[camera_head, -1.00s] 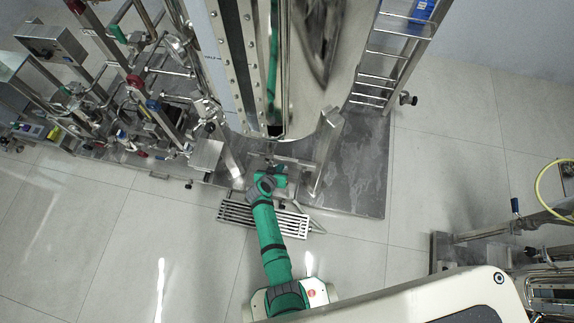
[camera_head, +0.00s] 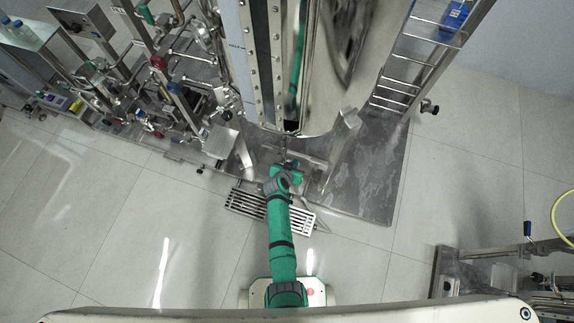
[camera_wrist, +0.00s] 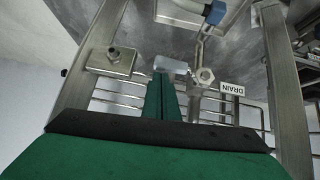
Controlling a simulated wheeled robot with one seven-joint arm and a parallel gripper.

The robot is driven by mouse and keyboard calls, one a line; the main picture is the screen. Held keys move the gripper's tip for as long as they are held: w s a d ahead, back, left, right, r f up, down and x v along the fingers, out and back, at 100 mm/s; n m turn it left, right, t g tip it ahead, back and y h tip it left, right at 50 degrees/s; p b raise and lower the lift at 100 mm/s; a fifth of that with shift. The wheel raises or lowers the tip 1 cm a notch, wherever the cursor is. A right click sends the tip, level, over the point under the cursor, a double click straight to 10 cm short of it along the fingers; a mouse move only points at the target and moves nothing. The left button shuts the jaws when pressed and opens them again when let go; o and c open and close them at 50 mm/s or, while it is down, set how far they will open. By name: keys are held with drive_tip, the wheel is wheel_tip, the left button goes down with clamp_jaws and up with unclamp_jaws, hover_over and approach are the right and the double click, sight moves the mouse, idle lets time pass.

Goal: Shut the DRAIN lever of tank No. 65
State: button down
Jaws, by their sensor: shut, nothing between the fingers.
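The tall steel tank (camera_head: 322,70) stands at top centre in the head view, and its curved underside (camera_wrist: 222,50) fills the upper wrist view. A white DRAIN label (camera_wrist: 233,89) is right of my gripper. Just left of the label is a hex nut (camera_wrist: 205,75) with a bent metal strip (camera_wrist: 198,48) rising from it, which appears to be the drain lever. My green gripper (camera_wrist: 162,78) is shut and empty, its tips at a small pale metal tab (camera_wrist: 174,65); contact cannot be told. In the head view my gripper (camera_head: 285,160) is low, under the tank front. No tank number is readable.
A blue-gripped handle (camera_wrist: 214,13) shows at the top of the wrist view. Steel legs (camera_wrist: 284,90) and thin horizontal rods surround my gripper. A floor grate (camera_head: 270,210) lies beneath my arm. Pipework (camera_head: 165,75) crowds the left; open floor (camera_head: 120,225) lies lower left.

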drive_tip(key=w+r+v, duration=0.1)
drive_tip(key=v, duration=1.1)
drive_tip(key=shift+w+r, duration=0.15)
drive_tip(key=shift+r, duration=0.2)
drive_tip(key=s+a+r+n+t+y, duration=0.15)
drive_tip(key=s+r, duration=0.25)
drive_tip(key=s, duration=0.5)
drive_tip(key=s+a+r+n+t+y, duration=0.15)
drive_tip(key=s+r, duration=0.25)
drive_tip(key=s, duration=0.5)
drive_tip(key=s+r+t, duration=0.1)
drive_tip(key=s+r, duration=0.3)
drive_tip(key=r, duration=0.3)
drive_tip(key=s+d+r+t, duration=0.1)
drive_tip(key=s+r, duration=0.3)
drive_tip(key=r, duration=0.3)
drive_tip(key=s+d+r+t, duration=0.1)
drive_tip(key=s+r+t, duration=0.1)
drive_tip(key=s+r, duration=0.2)
wheel_tip(320, 180, up, 4)
drive_tip(key=shift+f+n+y, duration=0.15)
drive_tip(key=shift+n+y, duration=0.25)
